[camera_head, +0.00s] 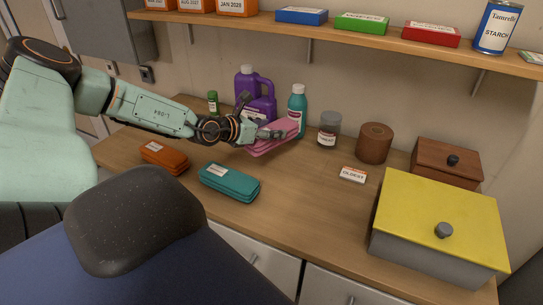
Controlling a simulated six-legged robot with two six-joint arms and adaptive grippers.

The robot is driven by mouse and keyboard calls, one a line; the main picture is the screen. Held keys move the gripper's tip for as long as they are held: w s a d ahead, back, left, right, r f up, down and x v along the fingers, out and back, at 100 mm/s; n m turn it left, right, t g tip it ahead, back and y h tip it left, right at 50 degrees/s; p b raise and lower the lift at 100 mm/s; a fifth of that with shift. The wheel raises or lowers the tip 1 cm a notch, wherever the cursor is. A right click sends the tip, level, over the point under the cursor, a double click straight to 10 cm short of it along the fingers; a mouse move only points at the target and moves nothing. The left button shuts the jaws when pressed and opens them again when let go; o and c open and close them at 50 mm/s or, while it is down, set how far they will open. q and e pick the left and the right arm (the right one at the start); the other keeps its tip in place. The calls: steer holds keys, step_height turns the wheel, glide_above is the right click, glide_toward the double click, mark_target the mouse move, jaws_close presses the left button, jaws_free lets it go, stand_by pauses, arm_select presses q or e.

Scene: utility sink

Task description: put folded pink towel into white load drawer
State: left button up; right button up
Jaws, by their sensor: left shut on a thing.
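The folded pink towel (274,141) is held by my left gripper (277,132), whose fingers are shut on its upper edge. It is in front of the purple jug and teal bottle, near the back of the wooden counter. I cannot tell whether it touches the counter. White drawer fronts show below the counter's front edge, one (262,262) at the lower middle and one (335,288) to its right. Both look shut. I cannot tell which is the load drawer. My right gripper is not in view.
A folded teal towel (229,183) and folded orange towel (164,156) lie on the counter (290,200). A purple jug (262,88), teal bottle (297,100), grey jar (329,128) and brown canister (374,143) stand behind. A yellow-lidded box (440,215) fills the right front.

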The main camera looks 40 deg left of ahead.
mark_target(273, 141)
arm_select(q)
steer(key=f+b, duration=0.1)
steer(key=f, duration=0.1)
steer(key=d+f+b, duration=0.1)
steer(key=shift+w+f+b, duration=0.15)
steer(key=shift+f+b, duration=0.15)
steer(key=shift+f, duration=0.05)
steer(key=shift+d+f, duration=0.1)
steer(key=f+b, duration=0.1)
steer(key=a+f+b, duration=0.1)
steer(key=f, duration=0.1)
steer(key=shift+f, duration=0.1)
steer(key=shift+d+f+b, duration=0.15)
steer(key=shift+f+b, duration=0.15)
steer(key=shift+b, duration=0.15)
steer(key=shift+w+d+r, duration=0.1)
steer(key=shift+d, duration=0.15)
steer(key=shift+s+a+f, duration=0.2)
steer(key=shift+a, duration=0.05)
steer(key=o, duration=1.2)
steer(key=shift+w+d, duration=0.15)
steer(key=shift+d, duration=0.05)
